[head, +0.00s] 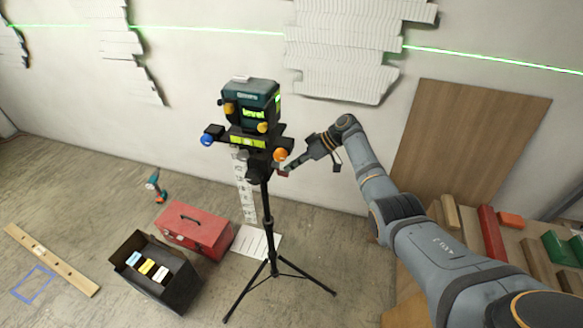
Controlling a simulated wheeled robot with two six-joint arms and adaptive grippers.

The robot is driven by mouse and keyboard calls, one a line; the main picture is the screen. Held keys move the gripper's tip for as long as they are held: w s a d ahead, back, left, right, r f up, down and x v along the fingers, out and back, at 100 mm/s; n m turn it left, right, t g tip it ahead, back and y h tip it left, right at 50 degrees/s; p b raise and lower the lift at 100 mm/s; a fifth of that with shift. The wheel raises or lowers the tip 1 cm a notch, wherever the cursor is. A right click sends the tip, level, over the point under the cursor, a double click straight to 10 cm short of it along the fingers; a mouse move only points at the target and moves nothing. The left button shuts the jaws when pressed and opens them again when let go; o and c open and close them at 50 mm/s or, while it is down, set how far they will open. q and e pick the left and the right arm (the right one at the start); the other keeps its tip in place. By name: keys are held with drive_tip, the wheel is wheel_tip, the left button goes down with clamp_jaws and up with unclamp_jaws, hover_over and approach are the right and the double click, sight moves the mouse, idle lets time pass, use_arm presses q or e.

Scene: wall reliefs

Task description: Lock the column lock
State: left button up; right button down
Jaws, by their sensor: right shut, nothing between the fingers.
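A teal and black laser level (250,100) with a lit green panel stands on top of a black tripod (269,225). Yellow knobs show on its front, and a yellow-green strip (247,141) sits below. A blue knob (207,139) is at the left of the mount and an orange knob (280,155) at the right. No readable label shows which part is the column lock. My right gripper (287,168) is shut and empty, its tip just below and right of the orange knob; whether it touches the mount, I cannot tell. My left gripper is not in view.
A red toolbox (195,228), an open black box (150,262) and a drill (155,186) are on the floor at left. A wooden board (445,145) leans on the wall. Coloured blocks (492,233) lie at right. A green laser line crosses the wall reliefs (345,50).

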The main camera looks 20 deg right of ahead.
use_arm(q)
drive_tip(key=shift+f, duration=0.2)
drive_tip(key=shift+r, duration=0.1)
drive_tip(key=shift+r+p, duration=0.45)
drive_tip(key=shift+p, duration=0.2)
